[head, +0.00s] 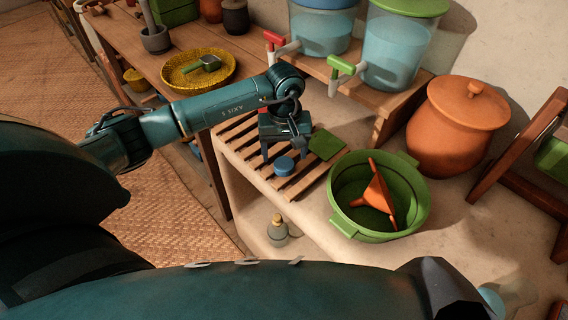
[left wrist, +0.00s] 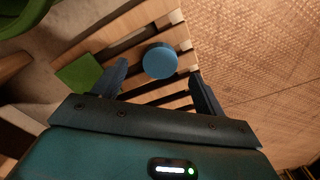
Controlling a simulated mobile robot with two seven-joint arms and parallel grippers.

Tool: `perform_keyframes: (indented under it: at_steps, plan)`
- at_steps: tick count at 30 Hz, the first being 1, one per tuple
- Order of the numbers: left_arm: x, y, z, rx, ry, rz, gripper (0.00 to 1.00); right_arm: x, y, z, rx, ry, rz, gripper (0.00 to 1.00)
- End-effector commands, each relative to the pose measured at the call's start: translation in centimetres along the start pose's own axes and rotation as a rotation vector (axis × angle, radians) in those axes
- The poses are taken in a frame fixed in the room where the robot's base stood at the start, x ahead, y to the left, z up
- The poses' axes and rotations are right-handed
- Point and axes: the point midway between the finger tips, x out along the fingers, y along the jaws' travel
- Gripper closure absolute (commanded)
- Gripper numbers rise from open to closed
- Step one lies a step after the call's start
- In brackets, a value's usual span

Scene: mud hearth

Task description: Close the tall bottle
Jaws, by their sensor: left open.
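A round blue cap (head: 284,166) lies on the slatted wooden rack (head: 232,140). My left gripper (head: 284,152) is open above the rack, pointing down. In the left wrist view the blue cap (left wrist: 160,60) sits between and slightly beyond the two spread fingers; I cannot see any contact. A small grey bottle (head: 278,232) with a light top stands low in the niche under the counter. A pale, see-through vessel (head: 513,294) shows partly at the bottom right edge; I cannot tell whether either is the tall bottle. My right gripper is not visible.
A flat green square (head: 326,145) lies beside the cap. Behind are a clay pot (head: 455,130) and two water dispensers (head: 398,48) with taps. Counter right of the basin is clear.

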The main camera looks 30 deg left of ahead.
Motion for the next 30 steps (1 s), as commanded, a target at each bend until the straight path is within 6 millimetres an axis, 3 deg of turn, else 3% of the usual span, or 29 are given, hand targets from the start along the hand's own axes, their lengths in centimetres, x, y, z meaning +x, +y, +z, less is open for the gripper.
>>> perform_keyframes:
  at_steps: [7,19,30]
  plan:
    - [3.5,-0.1,-0.2,0.0,-0.004,0.0,0.28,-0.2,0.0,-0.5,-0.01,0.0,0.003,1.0]
    - [3.9,-0.1,-0.3,0.001,-0.001,0.0,0.28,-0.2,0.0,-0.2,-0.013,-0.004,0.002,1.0]
    - [3.9,-0.1,-0.3,0.001,-0.001,0.0,0.57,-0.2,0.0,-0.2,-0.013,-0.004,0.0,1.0]
